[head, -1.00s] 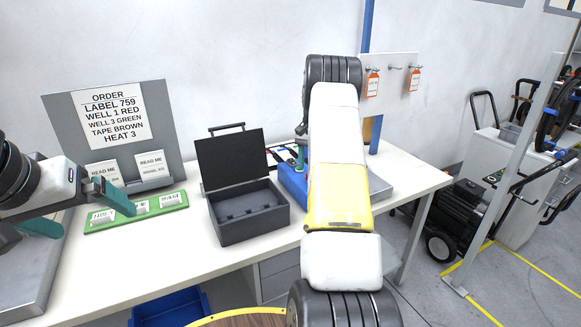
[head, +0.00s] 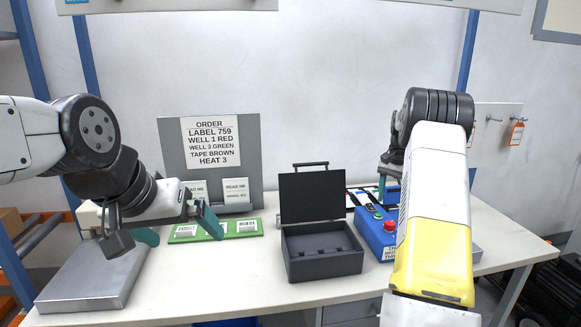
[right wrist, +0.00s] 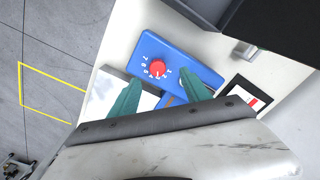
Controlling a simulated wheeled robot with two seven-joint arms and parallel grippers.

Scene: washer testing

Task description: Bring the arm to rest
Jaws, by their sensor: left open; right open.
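My left gripper (head: 178,228) is open and empty, its teal fingers spread near the left end of the green tray (head: 215,238), above the table. My right gripper (right wrist: 162,92) is open in the right wrist view, its teal fingers over the lower edge of the blue control box (right wrist: 178,62) with a red knob (right wrist: 158,69). I cannot tell whether they touch it. In the head view my right arm hides most of that gripper and part of the blue box (head: 376,236).
An open dark case (head: 325,262) stands empty mid-table. An order board (head: 253,150) stands behind the green tray. A metal plate (head: 90,280) lies at the table's left. Bare tabletop (head: 240,297) runs along the front. A pegboard (head: 497,140) with orange tags is at right.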

